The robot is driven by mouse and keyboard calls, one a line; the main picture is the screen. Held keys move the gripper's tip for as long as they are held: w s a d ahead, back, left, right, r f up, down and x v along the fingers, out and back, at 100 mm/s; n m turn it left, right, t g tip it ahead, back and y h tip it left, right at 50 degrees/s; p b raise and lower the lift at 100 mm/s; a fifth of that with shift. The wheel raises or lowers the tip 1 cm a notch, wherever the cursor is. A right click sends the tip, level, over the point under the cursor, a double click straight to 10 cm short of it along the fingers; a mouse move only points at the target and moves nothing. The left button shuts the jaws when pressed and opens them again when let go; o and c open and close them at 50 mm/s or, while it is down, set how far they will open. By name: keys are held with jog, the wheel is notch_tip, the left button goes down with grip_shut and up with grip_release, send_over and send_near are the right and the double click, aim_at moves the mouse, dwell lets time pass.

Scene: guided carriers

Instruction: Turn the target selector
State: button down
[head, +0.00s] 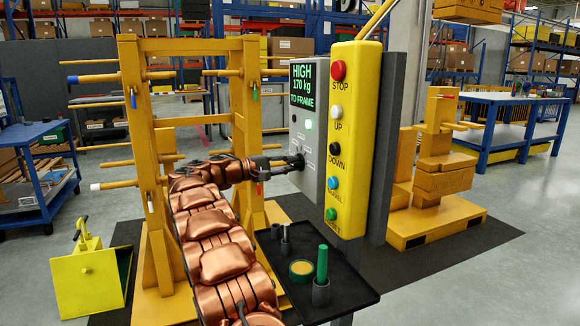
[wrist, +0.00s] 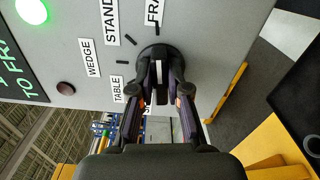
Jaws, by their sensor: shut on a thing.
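The target selector is a black round knob (wrist: 154,56) on the front of a grey control box (head: 306,178). Labels WEDGE, TABLE, STAND and a partly cut-off FRA... surround it in the wrist view, with short black tick marks. My gripper (wrist: 160,88) is shut on the knob's raised grip, one finger on each side. In the head view my gripper (head: 288,163) reaches the box from the left and hides part of the knob. The box's display (head: 303,87) reads HIGH 170 kg TO FRAME.
A yellow button pendant (head: 354,140) hangs just right of the box. A yellow frame with pegs (head: 137,150) stands left. A black tray (head: 345,295) with a green-handled tool (head: 322,265) lies below. A green lamp (head: 308,124) on the box is lit.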

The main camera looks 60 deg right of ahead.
jog(key=c, duration=1.1)
grip_release()
jog(key=shift+c, duration=0.2)
jog(key=shift+a, duration=0.1)
jog(key=v, duration=1.2)
